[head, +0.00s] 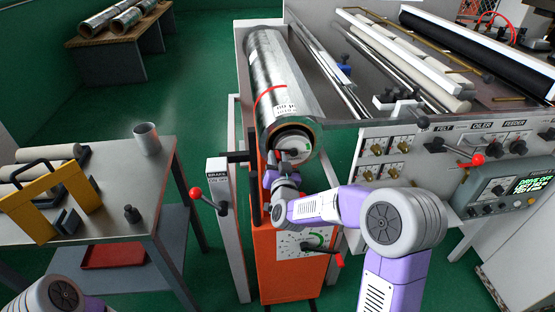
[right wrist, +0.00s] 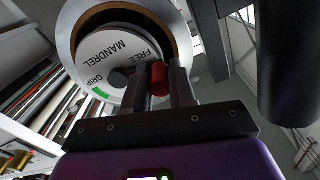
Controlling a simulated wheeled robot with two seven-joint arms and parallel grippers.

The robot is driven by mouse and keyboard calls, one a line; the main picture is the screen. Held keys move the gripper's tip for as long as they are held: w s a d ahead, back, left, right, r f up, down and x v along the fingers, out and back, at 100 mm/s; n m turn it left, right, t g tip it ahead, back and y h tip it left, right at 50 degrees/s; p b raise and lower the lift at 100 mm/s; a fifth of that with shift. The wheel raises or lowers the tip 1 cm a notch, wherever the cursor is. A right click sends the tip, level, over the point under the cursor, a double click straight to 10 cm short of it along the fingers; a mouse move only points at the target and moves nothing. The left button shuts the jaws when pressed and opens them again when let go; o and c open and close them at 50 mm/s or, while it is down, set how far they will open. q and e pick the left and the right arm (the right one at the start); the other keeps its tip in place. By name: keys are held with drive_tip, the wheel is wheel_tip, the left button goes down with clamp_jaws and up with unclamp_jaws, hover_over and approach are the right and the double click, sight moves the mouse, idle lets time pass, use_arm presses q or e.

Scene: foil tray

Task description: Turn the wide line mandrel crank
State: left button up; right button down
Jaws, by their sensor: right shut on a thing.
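The wide foil roll (head: 268,75) lies on the line, its near end facing me. The mandrel's white end disc (head: 292,145) sits in the roll's core. In the right wrist view the disc (right wrist: 118,62) reads MANDREL, FREE and GRIP, with a green mark near GRIP. My right gripper (head: 277,162) is at the disc's lower left. In its wrist view the right gripper (right wrist: 158,85) is shut on the crank's red handle (right wrist: 159,77), which sits between the fingers. A dark round knob is beside the left finger. My left gripper is out of view; only part of that arm shows at lower left.
An orange stand (head: 282,268) below the roll carries a dial and a red-handled lever (head: 337,258). A red-knobbed brake lever (head: 207,198) stands left of it. The control panel (head: 385,155) is at right. A grey bench (head: 115,205) with a yellow frame is at left.

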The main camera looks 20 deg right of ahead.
drive_tip(key=shift+a+f, duration=0.1)
drive_tip(key=shift+f, duration=0.05)
drive_tip(key=c, duration=0.9)
unclamp_jaws()
drive_tip(key=shift+s, duration=0.1)
drive_tip(key=p+v, duration=0.1)
drive_tip(key=v, duration=0.6)
drive_tip(key=shift+s, duration=0.25)
